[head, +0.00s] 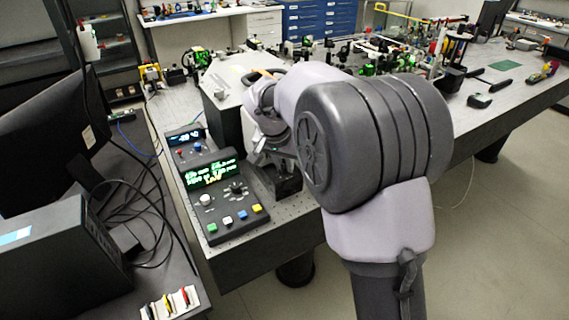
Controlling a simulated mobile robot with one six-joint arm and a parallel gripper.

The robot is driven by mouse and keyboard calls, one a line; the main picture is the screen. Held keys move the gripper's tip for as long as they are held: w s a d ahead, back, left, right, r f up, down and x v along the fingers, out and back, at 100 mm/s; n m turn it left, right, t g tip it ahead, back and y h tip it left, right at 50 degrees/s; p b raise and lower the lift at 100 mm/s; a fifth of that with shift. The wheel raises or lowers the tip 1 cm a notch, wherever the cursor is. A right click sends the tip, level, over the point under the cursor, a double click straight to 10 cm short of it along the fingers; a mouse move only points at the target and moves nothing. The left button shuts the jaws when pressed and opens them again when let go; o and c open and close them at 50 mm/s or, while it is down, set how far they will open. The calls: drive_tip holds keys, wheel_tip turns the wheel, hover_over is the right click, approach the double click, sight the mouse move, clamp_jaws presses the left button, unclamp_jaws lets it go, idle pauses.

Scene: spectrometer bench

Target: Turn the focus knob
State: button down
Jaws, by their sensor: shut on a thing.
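My gripper (272,152) is low over the near end of the optical bench, just right of the control box. It is shut on what I take to be the focus knob, beside a dark block (285,184) on the bench. The knob and my fingertips are hidden by my own wrist and forearm, so the knob's angle cannot be seen. The control box (222,205) has a green lit display (212,173), a white knob, a black knob and several coloured buttons. My gripper is apart from these controls.
A smaller box with a blue display (186,137) stands behind the control box. A light-topped housing (231,82) is behind my wrist. Optics (370,62) crowd the far bench. A monitor (58,135) and loose cables are at left. The floor at right is clear.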

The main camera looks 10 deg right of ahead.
drive_tip(key=shift+m, duration=0.4)
drive_tip(key=c, duration=1.3)
unclamp_jaws()
drive_tip(key=p+v, duration=0.6)
drive_tip(key=v, duration=1.1)
drive_tip(key=shift+w+a+r, duration=0.2)
drive_tip(key=shift+a+r, duration=0.05)
drive_tip(key=shift+d+p, duration=0.1)
drive_tip(key=shift+p, duration=0.2)
